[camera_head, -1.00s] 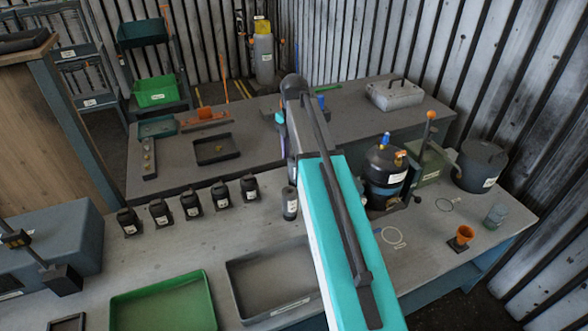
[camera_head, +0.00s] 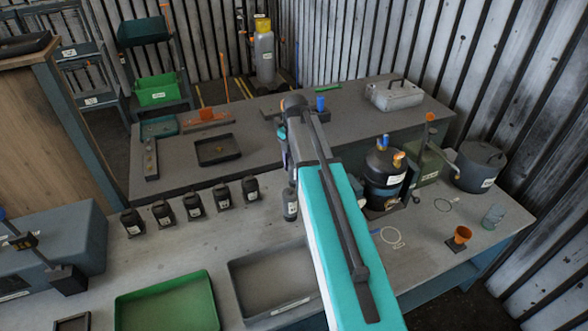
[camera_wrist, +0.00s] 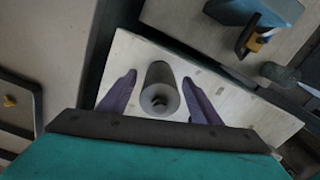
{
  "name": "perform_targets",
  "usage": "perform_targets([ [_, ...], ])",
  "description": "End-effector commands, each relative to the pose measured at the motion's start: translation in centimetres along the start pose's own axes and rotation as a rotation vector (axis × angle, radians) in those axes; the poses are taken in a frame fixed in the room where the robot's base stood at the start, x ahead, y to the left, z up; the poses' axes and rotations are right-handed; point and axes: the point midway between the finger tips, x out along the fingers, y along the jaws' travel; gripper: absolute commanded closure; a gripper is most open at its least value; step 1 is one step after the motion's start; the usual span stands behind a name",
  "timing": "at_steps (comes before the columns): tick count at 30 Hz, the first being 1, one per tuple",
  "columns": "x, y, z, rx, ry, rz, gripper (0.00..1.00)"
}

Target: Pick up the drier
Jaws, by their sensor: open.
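A grey cylinder with a round hole in its near end, which looks like the drier (camera_wrist: 161,75), stands on a pale surface in the wrist view. My gripper (camera_wrist: 158,88) is open, with one purple finger on each side of the cylinder and a visible gap on both sides. The fingers do not appear to touch it. In the head view my turquoise arm hides most of the gripper; only a bit of purple (camera_head: 283,157) shows at its left edge. I cannot tell there which object lies between the fingers.
A row of black bottles (camera_head: 193,205) and a dark labelled cylinder (camera_head: 290,204) stand on the front bench. A black tray (camera_head: 217,150) lies on the back bench. A black tank (camera_head: 384,180) stands right of my arm. A green tray (camera_head: 165,305) is at the front.

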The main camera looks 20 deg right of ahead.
Motion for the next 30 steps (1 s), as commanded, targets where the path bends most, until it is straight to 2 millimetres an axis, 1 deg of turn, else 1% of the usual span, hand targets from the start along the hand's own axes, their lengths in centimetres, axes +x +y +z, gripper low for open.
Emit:
perform_targets([
  [6, 0.56, -0.02, 0.02, 0.001, 0.0, 0.001, 0.42],
  [20, 0.53, -0.04, 0.07, 0.001, 0.0, 0.0, 0.42],
  [21, 0.52, -0.04, 0.07, 0.001, 0.0, 0.0, 0.45],
  [23, 0.52, -0.04, 0.07, 0.001, 0.0, 0.0, 0.55],
  [30, 0.52, -0.06, 0.09, 0.002, 0.0, 0.0, 0.96],
])
